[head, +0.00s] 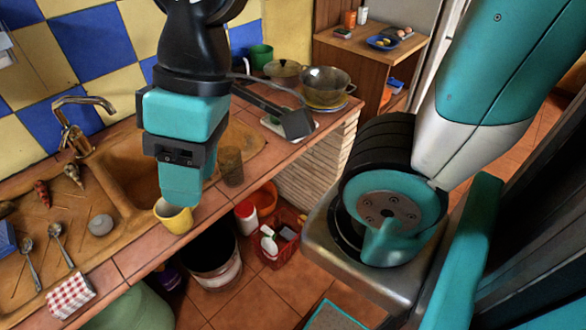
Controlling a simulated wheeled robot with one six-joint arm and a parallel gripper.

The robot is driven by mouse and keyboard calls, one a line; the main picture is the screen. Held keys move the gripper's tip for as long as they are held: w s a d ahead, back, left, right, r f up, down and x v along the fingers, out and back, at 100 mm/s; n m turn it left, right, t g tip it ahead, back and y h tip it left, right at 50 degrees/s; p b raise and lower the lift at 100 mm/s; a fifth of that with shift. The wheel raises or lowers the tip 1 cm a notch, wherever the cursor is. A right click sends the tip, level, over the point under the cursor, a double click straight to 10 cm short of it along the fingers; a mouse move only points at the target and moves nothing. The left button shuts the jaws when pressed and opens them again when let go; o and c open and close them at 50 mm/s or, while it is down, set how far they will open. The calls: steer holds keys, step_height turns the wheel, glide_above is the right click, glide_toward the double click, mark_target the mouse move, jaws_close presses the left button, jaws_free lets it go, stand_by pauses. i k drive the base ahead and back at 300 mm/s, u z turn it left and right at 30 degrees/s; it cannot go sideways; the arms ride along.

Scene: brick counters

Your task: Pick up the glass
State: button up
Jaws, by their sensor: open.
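The glass (231,166) is a brownish, see-through tumbler. It stands upright on the tiled counter near its front edge, just right of the sink. My gripper (181,190) hangs from the black wrist at the top, with teal and black parts. It points down left of the glass, with its lower end over the yellow cup in the picture. It is open, and nothing shows in it. The glass shows beside it, apart from it. The fingers cannot be told apart clearly, and their height above the counter is unclear.
The yellow cup (173,216) stands at the counter's front edge. A dark block-ended tool (294,122) shows over a white tray right of the glass. A pot (327,84) stands behind. The sink (132,178) and faucet (80,104) are left. A bucket (217,268) stands below.

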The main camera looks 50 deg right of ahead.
mark_target(229, 159)
steer(key=z, duration=0.2)
steer(key=i, duration=0.85)
steer(key=z, duration=0.45)
